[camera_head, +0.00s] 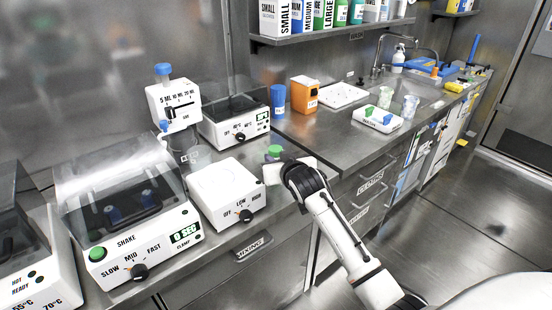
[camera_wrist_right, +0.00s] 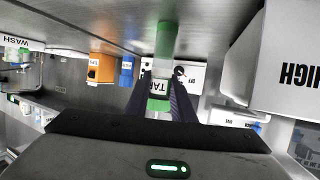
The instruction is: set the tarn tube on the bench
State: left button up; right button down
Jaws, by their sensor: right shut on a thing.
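In the wrist view the tube (camera_wrist_right: 162,88) is green with a white label reading "TAR", between my two dark fingers. My right gripper (camera_head: 277,172) is shut on it, beside the white hot plate with the LOW/HIGH knob (camera_head: 226,187). The lower part of the tube is hidden by the gripper in the head view. I cannot tell whether the tube touches the bench. My left gripper is not in view.
A shaker (camera_head: 126,215) stands left of the hot plate. Bare bench lies before the orange box.

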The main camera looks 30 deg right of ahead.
jog(key=c, duration=1.5)
grip_release()
jog(key=shift+r, duration=0.25)
jog(key=v, duration=1.2)
jog(key=shift+a+p, duration=0.1)
jog(key=shift+p, duration=0.3)
